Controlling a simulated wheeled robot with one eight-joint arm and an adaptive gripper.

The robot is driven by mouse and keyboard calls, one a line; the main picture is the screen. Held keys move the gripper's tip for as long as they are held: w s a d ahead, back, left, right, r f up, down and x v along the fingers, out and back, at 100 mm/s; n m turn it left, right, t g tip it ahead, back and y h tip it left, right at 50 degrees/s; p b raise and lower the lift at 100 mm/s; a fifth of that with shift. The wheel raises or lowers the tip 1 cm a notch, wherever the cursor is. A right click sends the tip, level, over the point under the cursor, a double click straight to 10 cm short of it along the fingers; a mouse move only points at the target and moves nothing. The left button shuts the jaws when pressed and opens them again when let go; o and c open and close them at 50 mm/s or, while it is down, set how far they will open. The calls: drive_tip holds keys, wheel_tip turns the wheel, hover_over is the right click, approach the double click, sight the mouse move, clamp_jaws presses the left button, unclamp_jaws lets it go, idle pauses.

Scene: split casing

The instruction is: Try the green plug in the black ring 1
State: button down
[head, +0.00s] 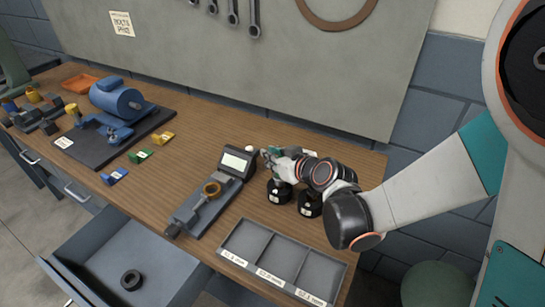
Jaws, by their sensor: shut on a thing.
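My gripper (269,156) is above the right part of the bench, just right of the grey device with a pale screen. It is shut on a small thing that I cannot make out. A green labelled piece (141,156) lies on the bench at the left; I cannot tell whether it is the green plug. Two black round pieces with white labels, a left one (279,194) and a right one (310,208), stand below my gripper and wrist, partly hidden. A black ring (131,280) lies in the open drawer. No number is readable on any of these.
The grey device (235,163) joins a long fixture with a brass ring (211,189). A grey three-compartment tray (232,245) is at the front right. Blue (114,176) and yellow (164,138) pieces flank the green one.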

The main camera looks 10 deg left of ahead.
drive_tip(key=shift+f+b, duration=0.6)
idle(0.8)
drive_tip(key=shift+r+p, duration=0.8)
drive_tip(key=shift+r, duration=0.4)
idle(0.7)
drive_tip(key=shift+r+p, duration=1.35)
drive_tip(key=shift+r, duration=0.55)
